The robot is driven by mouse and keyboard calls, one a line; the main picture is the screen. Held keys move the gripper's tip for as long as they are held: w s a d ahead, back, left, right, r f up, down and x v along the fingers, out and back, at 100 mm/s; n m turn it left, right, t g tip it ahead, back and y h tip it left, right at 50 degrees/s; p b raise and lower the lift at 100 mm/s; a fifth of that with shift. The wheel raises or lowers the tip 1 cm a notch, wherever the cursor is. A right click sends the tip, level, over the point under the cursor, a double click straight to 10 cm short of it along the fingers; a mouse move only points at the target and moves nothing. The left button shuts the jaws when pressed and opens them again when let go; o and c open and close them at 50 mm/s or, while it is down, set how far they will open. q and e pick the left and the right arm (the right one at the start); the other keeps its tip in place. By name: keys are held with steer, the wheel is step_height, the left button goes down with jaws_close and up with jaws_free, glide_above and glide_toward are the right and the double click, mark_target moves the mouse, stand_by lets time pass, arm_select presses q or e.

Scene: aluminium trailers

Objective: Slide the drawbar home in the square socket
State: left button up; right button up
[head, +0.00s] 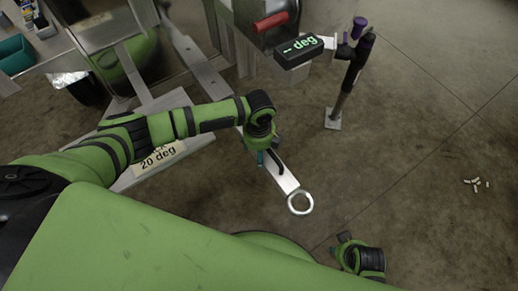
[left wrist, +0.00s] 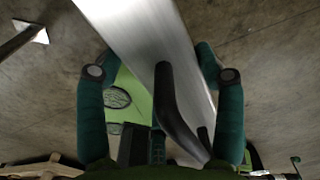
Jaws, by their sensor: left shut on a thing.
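The drawbar (head: 289,183) is a bright aluminium bar with a black handle and a round ring at its near end. It slants up and left in the head view, and its far part is hidden behind my left gripper (head: 262,153). That gripper is shut on the drawbar. In the left wrist view the drawbar (left wrist: 133,32) runs between the two green fingers of the left gripper (left wrist: 160,118), the black handle on its face. I cannot make out the square socket or the bar's far end. My right gripper (head: 345,238) is low in the head view, away from the drawbar, its jaws unclear.
A board marked "20 deg" (head: 160,157) lies below my left arm. A display reading "-- deg" (head: 297,52) and a red handle (head: 269,22) are at the top. A purple-topped stand (head: 345,88) is on its right. The concrete floor at right is mostly clear, with small pale pieces (head: 476,183).

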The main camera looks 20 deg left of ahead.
arm_select(q)
steer(key=shift+w+a+r, duration=0.25)
steer(key=shift+w+a, duration=0.55)
stand_by(0.4)
steer(key=shift+s+d+p, duration=0.15)
steer(key=shift+p, duration=0.2)
stand_by(0.6)
steer(key=shift+s+d+f+p, duration=0.1)
steer(key=shift+s+d+p, duration=0.1)
steer(key=shift+p, duration=0.1)
stand_by(0.5)
steer(key=shift+p, duration=0.5)
stand_by(0.5)
